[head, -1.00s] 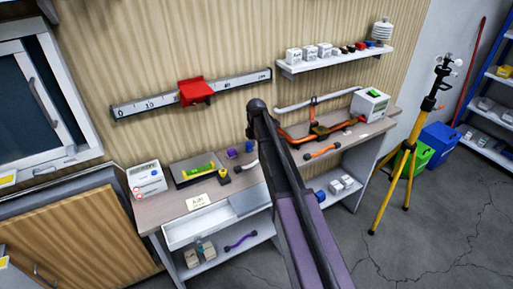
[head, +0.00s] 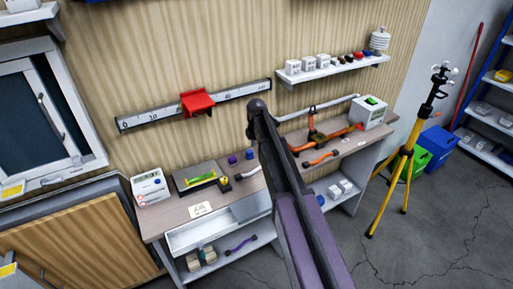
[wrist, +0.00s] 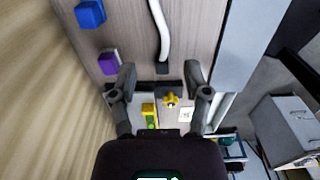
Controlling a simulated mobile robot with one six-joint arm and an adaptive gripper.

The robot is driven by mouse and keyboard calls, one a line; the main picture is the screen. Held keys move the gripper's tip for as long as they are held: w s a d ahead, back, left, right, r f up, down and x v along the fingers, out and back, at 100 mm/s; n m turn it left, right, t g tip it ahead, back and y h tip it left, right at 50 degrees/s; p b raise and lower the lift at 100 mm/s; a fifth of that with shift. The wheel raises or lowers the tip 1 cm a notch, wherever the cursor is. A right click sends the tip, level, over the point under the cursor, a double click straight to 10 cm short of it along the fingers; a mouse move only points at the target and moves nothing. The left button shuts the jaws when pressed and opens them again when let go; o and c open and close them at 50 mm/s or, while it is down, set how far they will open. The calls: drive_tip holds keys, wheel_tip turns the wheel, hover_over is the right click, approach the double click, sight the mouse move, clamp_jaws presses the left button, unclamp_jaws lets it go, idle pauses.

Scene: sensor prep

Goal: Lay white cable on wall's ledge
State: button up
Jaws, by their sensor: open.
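The white cable (head: 249,172) lies on the workbench in the head view, a short curved white piece. In the wrist view, the white cable (wrist: 161,28) runs in from the top edge and ends in a dark tip just ahead of my gripper (wrist: 161,82). My gripper is open, its two fingers spread to either side of the cable's line, with nothing held. In the head view my arm hides the gripper. The wall's ledge (head: 335,70) is a white shelf high on the wall at right, bearing several white boxes, small coloured blocks and a ribbed white stack.
The workbench (head: 178,220) also bears a white meter (head: 150,188), a yellow-green level (head: 201,178), purple and blue blocks, orange cables and a white device (head: 371,112). A ruler with a red slider (head: 197,102) is on the wall. A yellow tripod (head: 406,165) stands right.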

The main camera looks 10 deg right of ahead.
idle(0.4)
drive_tip(key=s+m, duration=2.1)
drive_tip(key=s, duration=0.8)
drive_tip(key=shift+s+a+m, duration=0.2)
drive_tip(key=shift+a+m, duration=0.1)
drive_tip(key=shift+a, duration=0.05)
